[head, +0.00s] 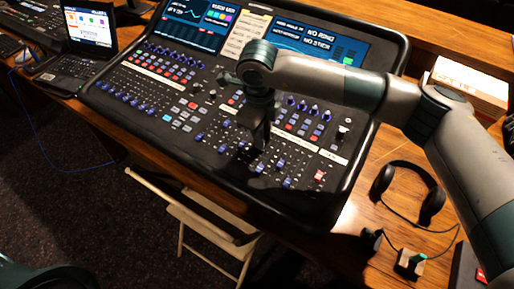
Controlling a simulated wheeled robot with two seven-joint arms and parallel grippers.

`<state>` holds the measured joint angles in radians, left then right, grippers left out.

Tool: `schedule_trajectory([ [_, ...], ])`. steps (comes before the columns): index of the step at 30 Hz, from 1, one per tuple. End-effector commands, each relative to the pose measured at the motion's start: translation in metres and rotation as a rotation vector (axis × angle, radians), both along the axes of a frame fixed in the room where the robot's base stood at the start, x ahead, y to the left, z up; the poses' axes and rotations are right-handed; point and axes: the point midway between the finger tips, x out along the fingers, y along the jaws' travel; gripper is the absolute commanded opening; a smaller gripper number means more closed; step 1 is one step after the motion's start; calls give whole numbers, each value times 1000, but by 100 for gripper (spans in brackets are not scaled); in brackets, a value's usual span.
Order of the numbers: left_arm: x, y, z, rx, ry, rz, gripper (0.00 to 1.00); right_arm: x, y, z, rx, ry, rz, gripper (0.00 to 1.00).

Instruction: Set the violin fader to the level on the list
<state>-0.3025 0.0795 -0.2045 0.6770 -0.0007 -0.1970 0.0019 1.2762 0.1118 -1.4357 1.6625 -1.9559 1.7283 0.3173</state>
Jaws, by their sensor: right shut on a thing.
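A black mixing desk (205,88) with rows of blue-capped faders and small coloured buttons sits on the wooden table. A pale paper list (246,37) lies at the top of the desk between two screens; its text is too small to read. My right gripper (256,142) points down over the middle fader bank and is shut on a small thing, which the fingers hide. It is at the faders; I cannot tell by label which one is the violin fader. My left gripper is not in view.
A laptop (88,30) stands at the left. A folding chair (195,215) is in front. A box (468,84) sits at the right.

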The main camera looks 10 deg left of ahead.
Motion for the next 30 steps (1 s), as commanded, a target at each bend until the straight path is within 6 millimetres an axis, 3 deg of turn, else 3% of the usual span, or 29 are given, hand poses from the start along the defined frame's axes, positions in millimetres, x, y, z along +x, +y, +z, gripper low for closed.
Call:
schedule_trajectory([
  [9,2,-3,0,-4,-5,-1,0,2,0,1,2,0,0,0],
  [10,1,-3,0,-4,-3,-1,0,2,0,1,2,0,0,23],
  [12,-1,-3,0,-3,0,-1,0,1,0,1,2,0,0,38],
  [24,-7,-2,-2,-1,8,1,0,1,0,3,1,0,0,38],
  [30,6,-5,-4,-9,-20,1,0,1,1,15,3,-1,0,38],
])
